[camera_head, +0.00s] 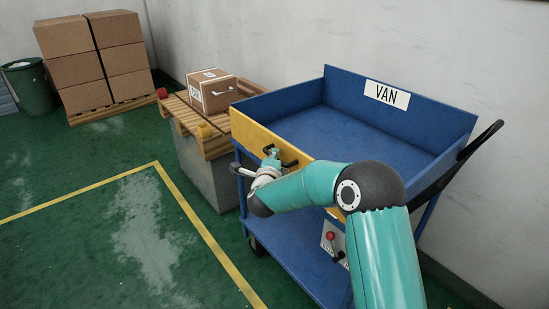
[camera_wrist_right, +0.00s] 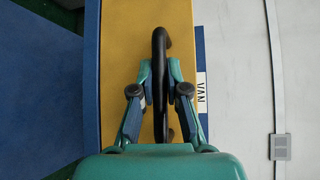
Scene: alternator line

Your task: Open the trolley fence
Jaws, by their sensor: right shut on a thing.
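The blue trolley (camera_head: 343,131) with a "VAN" label stands against the wall. Its yellow fence (camera_head: 250,134) is upright along the front left side of the top tray. A black handle sits on the fence, and it shows in the right wrist view (camera_wrist_right: 160,45). My right gripper (camera_head: 273,157) is at the fence; in the right wrist view its fingers (camera_wrist_right: 159,75) are closed around the handle from both sides. My right arm hides part of the fence and the lower shelf. My left gripper is not in view.
A cardboard box (camera_head: 211,92) stands on a wooden pallet (camera_head: 205,128) on a grey block left of the trolley. Stacked cartons (camera_head: 95,60) and a green bin (camera_head: 31,90) are at the back left. The green floor (camera_head: 90,240) at left is clear.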

